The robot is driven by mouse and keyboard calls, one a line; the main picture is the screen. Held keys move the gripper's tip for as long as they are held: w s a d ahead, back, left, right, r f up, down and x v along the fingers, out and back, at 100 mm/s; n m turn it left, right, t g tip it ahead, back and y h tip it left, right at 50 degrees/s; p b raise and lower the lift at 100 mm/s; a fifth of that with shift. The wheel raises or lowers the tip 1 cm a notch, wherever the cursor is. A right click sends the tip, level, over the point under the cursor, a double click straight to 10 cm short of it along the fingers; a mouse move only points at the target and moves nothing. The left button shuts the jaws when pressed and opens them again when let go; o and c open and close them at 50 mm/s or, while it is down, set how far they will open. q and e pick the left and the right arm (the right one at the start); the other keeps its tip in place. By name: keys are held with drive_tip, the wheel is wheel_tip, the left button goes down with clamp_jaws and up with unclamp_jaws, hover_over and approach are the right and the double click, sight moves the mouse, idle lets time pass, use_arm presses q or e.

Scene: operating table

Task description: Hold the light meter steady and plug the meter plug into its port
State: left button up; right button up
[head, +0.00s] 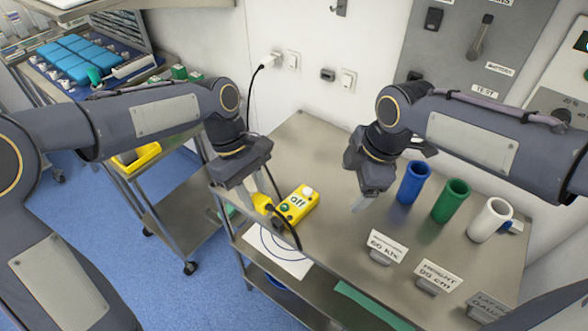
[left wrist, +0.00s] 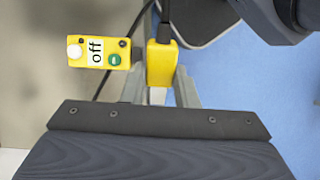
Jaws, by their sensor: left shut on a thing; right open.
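The light meter (head: 299,204) is a small yellow box with a white dome, a green button and an "off" label, lying near the table's left edge. In the left wrist view the meter (left wrist: 97,66) is left of my fingers. My left gripper (head: 255,194) is shut on the yellow meter plug (head: 262,204), beside the meter's left end. The plug (left wrist: 161,65) shows between the fingers in the left wrist view, with a black cable at its far end. The meter's port is not discernible. My right gripper (head: 361,202) is open and empty, right of the meter above the table.
The steel table (head: 330,255) has a paper with circles (head: 270,258) at its left front. Blue (head: 413,182), green (head: 450,200) and white (head: 490,220) cups stand at the right. Label stands, including one reading 60 klx (head: 388,246), line the front. A black cable loops near the meter.

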sight(294, 204)
drive_tip(key=w+a+f+n+g+h, duration=0.1)
drive_tip(key=w+a+f+n, duration=0.1)
drive_tip(key=w+a+n, duration=0.3)
drive_tip(key=w+a+f+n+g+h, duration=0.1)
drive_tip(key=a+f+n, duration=0.15)
drive_tip(key=a, duration=0.45)
drive_tip(key=shift+n, duration=0.45)
wheel_tip(294, 204, down, 12)
drive_tip(key=shift+r, duration=0.25)
